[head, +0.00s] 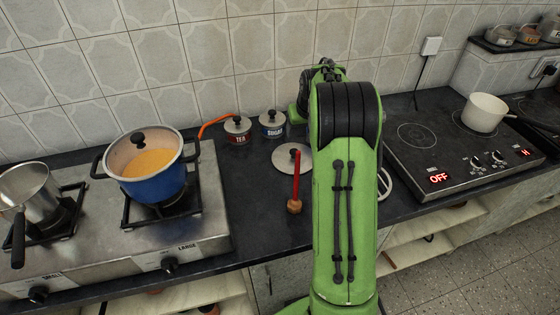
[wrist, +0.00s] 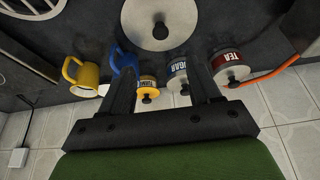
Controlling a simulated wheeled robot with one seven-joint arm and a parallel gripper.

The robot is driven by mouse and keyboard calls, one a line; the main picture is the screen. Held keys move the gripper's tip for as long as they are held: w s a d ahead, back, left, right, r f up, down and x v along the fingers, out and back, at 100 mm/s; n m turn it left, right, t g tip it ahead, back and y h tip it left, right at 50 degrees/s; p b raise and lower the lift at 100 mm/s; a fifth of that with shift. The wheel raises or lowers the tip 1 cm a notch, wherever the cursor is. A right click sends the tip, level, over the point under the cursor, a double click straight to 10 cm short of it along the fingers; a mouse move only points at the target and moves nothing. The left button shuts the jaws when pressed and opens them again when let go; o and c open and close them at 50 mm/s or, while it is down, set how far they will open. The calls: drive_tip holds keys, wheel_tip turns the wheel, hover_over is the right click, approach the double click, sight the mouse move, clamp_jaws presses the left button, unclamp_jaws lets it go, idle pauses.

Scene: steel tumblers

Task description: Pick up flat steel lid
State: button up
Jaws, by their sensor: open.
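The flat steel lid (head: 284,160) is a round grey disc with a dark knob, lying on the dark counter between the gas stove and my arm in the head view. A red-handled tool crosses its front part there. In the wrist view the lid (wrist: 142,20) is at the top, cut by the frame edge, with its knob showing. My gripper (wrist: 161,75) is open and empty, its two dark fingers pointing toward the lid's side of the picture, apart from the lid. In the head view my arm hides the gripper's fingers.
Canisters marked TEA (head: 238,130) and SUGAR (head: 272,124) stand behind the lid. The wrist view also shows a yellow canister (wrist: 148,84), a blue mug (wrist: 122,60) and a yellow mug (wrist: 82,75). A blue pot (head: 152,180) sits on the left stove. An orange hose runs near TEA.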

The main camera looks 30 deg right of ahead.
drive_tip(key=b, duration=0.1)
hover_over(294, 151)
drive_tip(key=s, duration=0.2)
drive_tip(key=f, duration=0.7)
drive_tip(key=shift+s+a+f, duration=0.2)
drive_tip(key=shift+a+f, duration=0.1)
drive_tip(key=shift+f, duration=0.05)
drive_tip(key=b+x, duration=0.1)
drive_tip(key=x, duration=0.4)
drive_tip(key=shift+f, duration=0.35)
drive_tip(key=shift+a+r, duration=0.1)
drive_tip(key=shift+c, duration=0.8)
drive_tip(key=c, duration=1)
drive_tip(key=shift+r, duration=0.1)
